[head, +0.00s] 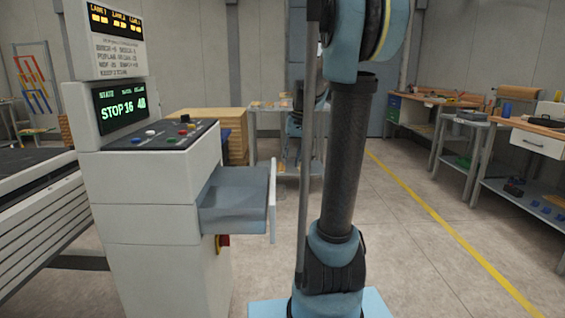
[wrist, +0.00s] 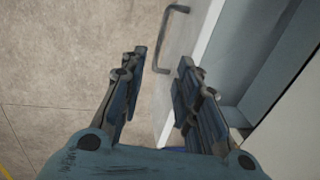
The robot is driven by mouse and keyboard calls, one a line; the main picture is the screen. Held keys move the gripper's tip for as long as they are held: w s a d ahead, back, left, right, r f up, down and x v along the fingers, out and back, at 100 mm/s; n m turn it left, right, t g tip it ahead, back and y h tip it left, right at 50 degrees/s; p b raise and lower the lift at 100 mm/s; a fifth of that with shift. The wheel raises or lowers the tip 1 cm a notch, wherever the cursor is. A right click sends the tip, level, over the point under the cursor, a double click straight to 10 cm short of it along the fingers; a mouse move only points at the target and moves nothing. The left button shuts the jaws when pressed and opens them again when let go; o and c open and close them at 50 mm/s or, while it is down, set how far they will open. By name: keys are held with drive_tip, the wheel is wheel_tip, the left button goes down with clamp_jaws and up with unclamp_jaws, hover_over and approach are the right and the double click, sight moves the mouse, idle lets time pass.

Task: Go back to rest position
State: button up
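My gripper (wrist: 158,80) shows in the wrist view with its two fingers apart and nothing between them. It is above the floor, beside the front of an open drawer (wrist: 215,35) with a dark bar handle (wrist: 168,38). In the head view the same drawer (head: 238,200) stands pulled out of the white control cabinet (head: 155,205), and its inside looks empty. My arm rises through the middle of the head view.
The cabinet carries a button panel (head: 160,135) and a screen (head: 120,106) reading STOP. A conveyor (head: 40,205) lies at the left. Workbenches (head: 530,130) stand at the right, a table (head: 270,108) at the back. The floor by the yellow line (head: 440,220) is clear.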

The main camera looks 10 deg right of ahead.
drive_tip(key=s+f, duration=0.5)
drive_tip(key=s, duration=0.4)
drive_tip(key=s+f+n+t+h, duration=0.1)
drive_tip(key=s+f, duration=0.4)
drive_tip(key=s, duration=0.4)
drive_tip(key=s+d+f+t+h, duration=0.1)
drive_tip(key=s+f, duration=0.5)
drive_tip(key=s, duration=0.4)
